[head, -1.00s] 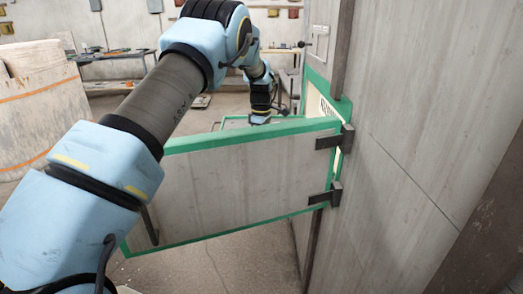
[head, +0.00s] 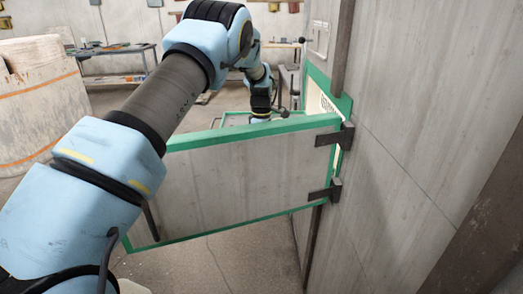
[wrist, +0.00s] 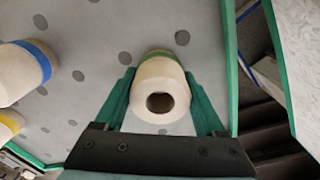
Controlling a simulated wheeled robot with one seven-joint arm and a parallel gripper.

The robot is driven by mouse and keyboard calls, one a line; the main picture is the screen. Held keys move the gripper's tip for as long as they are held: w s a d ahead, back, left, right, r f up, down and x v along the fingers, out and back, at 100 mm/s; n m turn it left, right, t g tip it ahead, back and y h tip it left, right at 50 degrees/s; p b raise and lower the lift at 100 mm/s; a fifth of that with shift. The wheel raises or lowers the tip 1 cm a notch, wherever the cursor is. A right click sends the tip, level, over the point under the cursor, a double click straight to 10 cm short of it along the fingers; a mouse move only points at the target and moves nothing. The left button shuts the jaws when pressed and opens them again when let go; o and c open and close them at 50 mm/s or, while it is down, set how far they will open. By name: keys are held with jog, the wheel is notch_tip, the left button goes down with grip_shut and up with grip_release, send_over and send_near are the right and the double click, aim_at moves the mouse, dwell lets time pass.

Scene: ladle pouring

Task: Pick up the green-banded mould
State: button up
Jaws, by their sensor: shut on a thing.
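The green-banded mould (wrist: 160,68) is a cream round piece with a dark hole in its near end; its green band shows at the far end. In the wrist view it sits between the green fingers of my gripper (wrist: 159,78), which are shut on it. It is over a grey plate with round dark holes (wrist: 105,12); I cannot tell whether it touches the plate. In the head view, the open door hides the fingers and the mould.
A blue-banded mould (wrist: 22,70) and a yellow-banded mould (wrist: 8,124) stand to the left. A green edge (wrist: 231,60) borders the plate at the right. In the head view, a green-edged door (head: 240,170) hangs open from the right wall (head: 430,120), beside my arm.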

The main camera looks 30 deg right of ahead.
jog(key=c, duration=0.4)
grip_shut()
jog(key=shift+r, duration=0.15)
